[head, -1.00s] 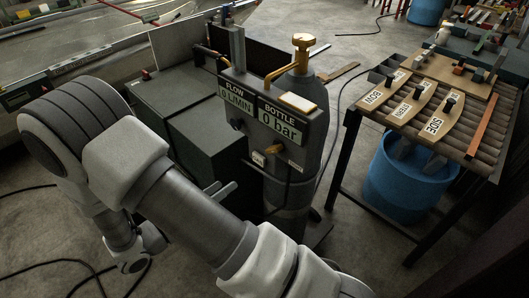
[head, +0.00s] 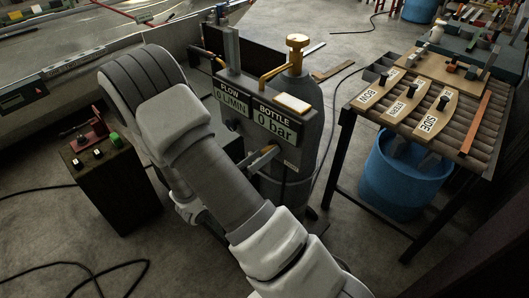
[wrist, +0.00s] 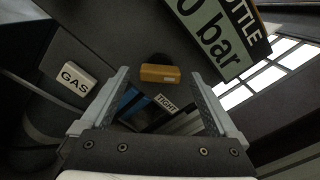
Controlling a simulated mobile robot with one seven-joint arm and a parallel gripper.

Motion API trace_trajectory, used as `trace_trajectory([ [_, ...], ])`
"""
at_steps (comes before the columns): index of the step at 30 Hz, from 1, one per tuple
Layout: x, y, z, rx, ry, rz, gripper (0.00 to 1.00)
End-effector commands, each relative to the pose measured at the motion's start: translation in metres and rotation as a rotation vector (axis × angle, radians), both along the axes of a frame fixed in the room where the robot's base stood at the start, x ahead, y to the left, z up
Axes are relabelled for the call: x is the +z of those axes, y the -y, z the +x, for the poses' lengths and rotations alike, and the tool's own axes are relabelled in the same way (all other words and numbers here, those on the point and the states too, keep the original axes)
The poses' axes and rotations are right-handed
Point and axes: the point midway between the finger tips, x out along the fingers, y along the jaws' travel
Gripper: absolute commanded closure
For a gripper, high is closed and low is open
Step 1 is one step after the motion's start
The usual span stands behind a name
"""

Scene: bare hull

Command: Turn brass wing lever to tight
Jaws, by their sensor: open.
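The brass wing lever (wrist: 160,73) is a small golden block on the dark panel in the wrist view, lying across the picture. My gripper (wrist: 159,78) is open, with one finger on each side of the lever and visible gaps between them. A TIGHT label (wrist: 167,102) is below the lever, and a GAS label (wrist: 76,78) is to its left. In the head view my gripper (head: 262,160) is at the front of the bottle unit, under the BOTTLE 0 bar display (head: 275,124); the lever is mostly hidden there.
The grey gas bottle (head: 305,130) stands beside the panel, with a brass valve (head: 297,48) on top. A roller table (head: 425,110) with labelled wooden pieces is on the right, over a blue drum (head: 405,180). A dark box (head: 118,185) stands at left, and cables lie on the floor.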

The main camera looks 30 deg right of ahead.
Motion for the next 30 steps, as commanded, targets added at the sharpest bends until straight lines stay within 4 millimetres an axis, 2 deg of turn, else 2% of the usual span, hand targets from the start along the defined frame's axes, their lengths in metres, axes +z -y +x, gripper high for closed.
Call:
trace_trajectory([
  [4, 0.0001, 0.0088, 0.0029, -0.001, 0.000, -0.001, 0.05],
  [12, 0.0000, 0.0099, 0.0036, 0.000, 0.000, 0.000, 0.05],
  [14, 0.0000, 0.0098, 0.0035, 0.000, 0.000, 0.000, 0.14],
  [26, 0.0000, 0.0095, 0.0034, 0.000, 0.000, 0.000, 0.86],
  [27, 0.0000, 0.0095, 0.0034, 0.000, 0.000, 0.000, 0.91],
  [30, -0.0001, 0.0094, 0.0034, 0.000, 0.003, 0.001, 0.91],
])
